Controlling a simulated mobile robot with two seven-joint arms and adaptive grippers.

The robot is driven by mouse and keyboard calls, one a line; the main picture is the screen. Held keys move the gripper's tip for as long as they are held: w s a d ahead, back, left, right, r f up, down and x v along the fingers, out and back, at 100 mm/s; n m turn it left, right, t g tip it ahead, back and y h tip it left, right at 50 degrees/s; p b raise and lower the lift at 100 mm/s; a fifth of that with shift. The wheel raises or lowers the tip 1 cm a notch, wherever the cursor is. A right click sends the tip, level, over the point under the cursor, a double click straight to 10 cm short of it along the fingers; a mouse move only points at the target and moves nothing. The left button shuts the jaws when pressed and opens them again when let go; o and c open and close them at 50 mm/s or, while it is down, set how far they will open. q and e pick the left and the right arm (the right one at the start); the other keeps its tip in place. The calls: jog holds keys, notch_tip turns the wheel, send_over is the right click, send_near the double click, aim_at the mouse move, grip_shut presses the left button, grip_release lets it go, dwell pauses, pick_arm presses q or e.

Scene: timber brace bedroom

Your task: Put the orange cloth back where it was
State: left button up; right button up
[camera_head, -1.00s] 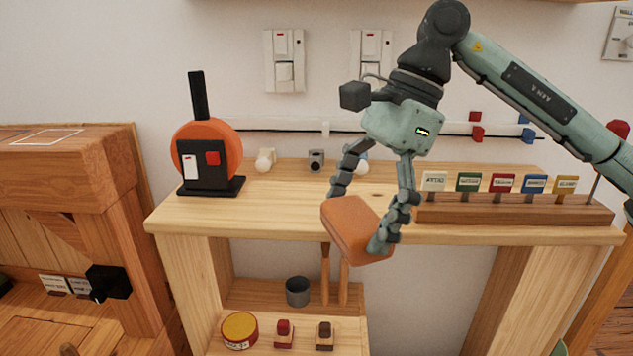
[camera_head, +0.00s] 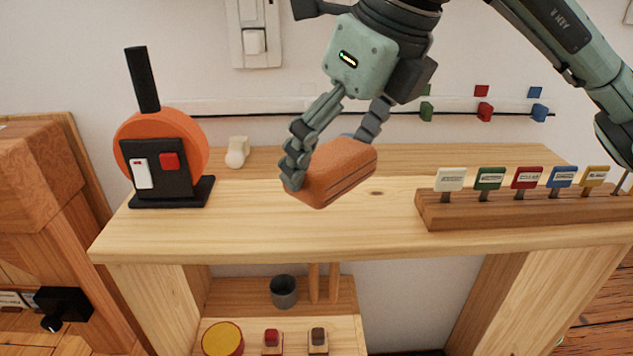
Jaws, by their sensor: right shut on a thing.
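The orange cloth (camera_head: 338,170) is a folded, rounded block. My right gripper (camera_head: 325,165) is shut on it, with one finger at its left end and the other behind its right part. The cloth appears held above the wooden bench top (camera_head: 270,226), near the middle; the exact gap under it is hard to tell. The gripper hides part of the bench's back edge. My left gripper is not in view.
An orange disc device with a black handle (camera_head: 160,150) stands on the left of the bench. A white bulb-like item (camera_head: 237,152) sits behind. A wooden rack of coloured labels (camera_head: 520,208) is at right. The bench front middle is clear.

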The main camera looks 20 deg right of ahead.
aim_at(317, 158)
jog(key=w+f, duration=0.1)
jog(key=w, duration=0.1)
jog(key=w+f, duration=0.1)
jog(key=w, duration=0.1)
jog(key=w+f, duration=0.1)
jog(key=w, duration=0.1)
jog(key=shift+d+f, duration=0.15)
jog(key=shift+f, duration=0.2)
notch_tip(317, 158, down, 3)
jog(key=shift+f+p, duration=0.1)
jog(key=shift+p, duration=0.3)
jog(key=shift+f, duration=0.35)
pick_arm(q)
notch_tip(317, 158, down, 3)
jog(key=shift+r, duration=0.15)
pick_arm(e)
jog(key=shift+f, duration=0.1)
